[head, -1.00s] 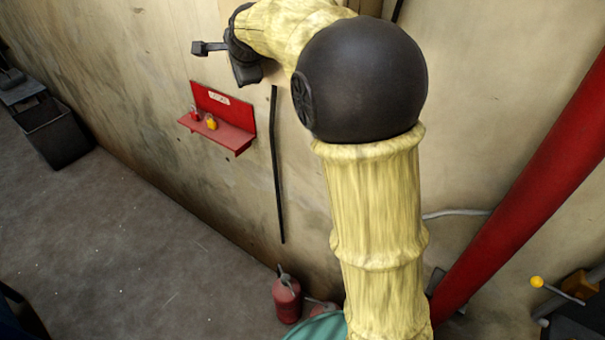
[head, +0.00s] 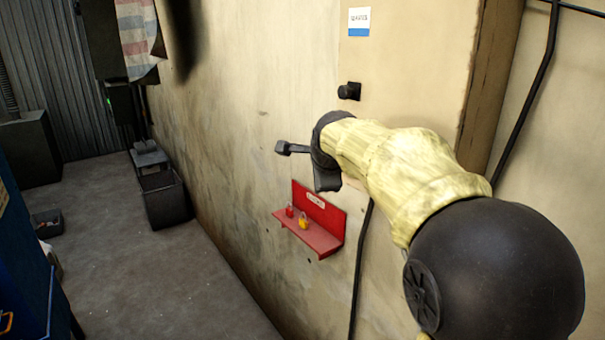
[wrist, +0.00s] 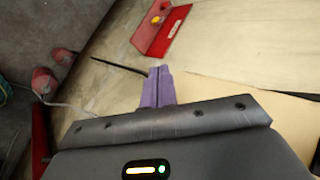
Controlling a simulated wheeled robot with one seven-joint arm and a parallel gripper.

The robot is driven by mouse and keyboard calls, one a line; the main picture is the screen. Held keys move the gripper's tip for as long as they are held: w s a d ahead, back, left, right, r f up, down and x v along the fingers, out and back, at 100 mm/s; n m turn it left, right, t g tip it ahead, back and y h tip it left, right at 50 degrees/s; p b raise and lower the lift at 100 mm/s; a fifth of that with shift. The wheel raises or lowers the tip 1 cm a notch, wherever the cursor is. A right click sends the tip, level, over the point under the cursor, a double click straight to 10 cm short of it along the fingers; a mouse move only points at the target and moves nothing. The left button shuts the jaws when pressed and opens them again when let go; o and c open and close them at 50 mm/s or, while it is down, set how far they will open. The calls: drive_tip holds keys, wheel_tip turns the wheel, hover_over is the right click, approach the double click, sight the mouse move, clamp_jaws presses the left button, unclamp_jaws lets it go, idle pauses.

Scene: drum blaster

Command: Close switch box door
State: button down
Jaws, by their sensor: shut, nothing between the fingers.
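A beige panel (head: 412,70) with a white and blue label (head: 359,21) and a black knob (head: 349,91) is at upper right in the head view. It looks like the switch box door, with a brown edge on its right. I cannot tell how far open it stands. My gripper's purple fingers (wrist: 158,72) are together and empty in the wrist view. A pale panel lies just right of them there; I cannot tell whether they touch it.
A red wall shelf (head: 320,238) with a yellow padlock (head: 304,221) and a small red item is below my wrist. A black cable hangs beside it. A dark bin (head: 165,198) stands against the wall. Red extinguishers (wrist: 45,82) show in the wrist view.

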drive_tip(key=s+a+r+b, duration=0.1)
drive_tip(key=s+a+r, duration=0.2)
drive_tip(key=a+r, duration=0.1)
drive_tip(key=s+d+f+n+g+b, duration=0.15)
drive_tip(key=d+f, duration=0.25)
drive_tip(key=f, duration=0.4)
drive_tip(key=s+d+f+n+g+b, duration=0.1)
drive_tip(key=s+d+f+n+b, duration=0.15)
drive_tip(key=f, duration=0.45)
drive_tip(key=s+d+f+n+g+b, duration=0.1)
drive_tip(key=d+f+n, duration=0.2)
drive_tip(key=d+f, duration=0.35)
drive_tip(key=s+d+f+n+g+b, duration=0.1)
drive_tip(key=s+d+f+n+b, duration=0.1)
drive_tip(key=s+f, duration=0.7)
drive_tip(key=s+d+f+n+g+h+b, duration=0.1)
drive_tip(key=s+d+f+n+g+b, duration=0.1)
drive_tip(key=s+d+f+n, duration=0.2)
drive_tip(key=s+f+n, duration=0.3)
drive_tip(key=s+f, duration=0.3)
drive_tip(key=f, duration=0.2)
drive_tip(key=shift+a, duration=0.1)
